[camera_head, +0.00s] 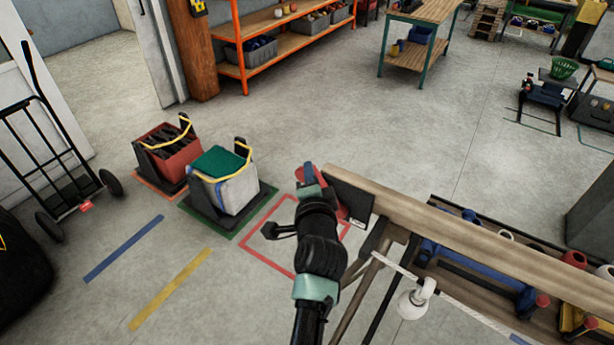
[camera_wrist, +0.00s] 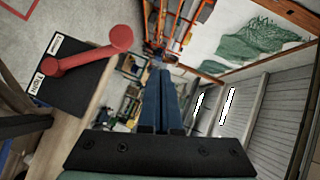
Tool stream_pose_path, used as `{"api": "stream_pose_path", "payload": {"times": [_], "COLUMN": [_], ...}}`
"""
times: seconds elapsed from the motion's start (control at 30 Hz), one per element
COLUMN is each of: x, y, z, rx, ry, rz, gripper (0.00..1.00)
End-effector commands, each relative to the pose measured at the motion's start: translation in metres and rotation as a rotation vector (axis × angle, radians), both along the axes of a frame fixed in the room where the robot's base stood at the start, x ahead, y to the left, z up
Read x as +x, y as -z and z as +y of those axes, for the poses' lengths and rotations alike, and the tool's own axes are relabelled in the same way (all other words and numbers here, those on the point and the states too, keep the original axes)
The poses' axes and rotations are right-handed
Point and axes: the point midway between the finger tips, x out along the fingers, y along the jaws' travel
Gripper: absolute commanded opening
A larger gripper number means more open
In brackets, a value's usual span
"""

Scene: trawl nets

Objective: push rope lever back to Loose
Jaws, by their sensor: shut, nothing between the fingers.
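The rope lever (camera_wrist: 85,52) is a red bar with a large round end and a smaller end, lying across a black panel (camera_wrist: 75,88) in the wrist view. Its smaller end is between two white labels at the panel's left edge; their words are too small to read surely. In the head view the black panel (camera_head: 353,200) is on the end of a wooden beam, and a bit of red lever (camera_head: 341,210) shows behind my wrist. My gripper (camera_wrist: 160,75) is shut and empty, its blue fingers together right of the lever, apart from it in that view. It also shows in the head view (camera_head: 307,174).
The wooden beam (camera_head: 450,232) and a rack of blue and red parts extend right. A white hook (camera_head: 416,299) hangs below. Left are a bin with green cloth (camera_head: 218,165), a red bin (camera_head: 168,155) and a hand truck (camera_head: 45,145). Floor between bins and shelves is clear.

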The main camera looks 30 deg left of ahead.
Motion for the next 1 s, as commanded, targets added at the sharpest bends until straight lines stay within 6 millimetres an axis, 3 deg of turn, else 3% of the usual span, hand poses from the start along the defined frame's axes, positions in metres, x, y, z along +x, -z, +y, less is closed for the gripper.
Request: {"api": "stream_pose_path", "payload": {"times": [0.4,1.0], "x": [-0.035,-0.037], "y": [-0.021,-0.023], "z": [-0.015,-0.016], "rx": [-0.001,0.001], "ry": [0.0,0.001], "rz": [-0.001,-0.001], "gripper": [0.0,0.0]}}
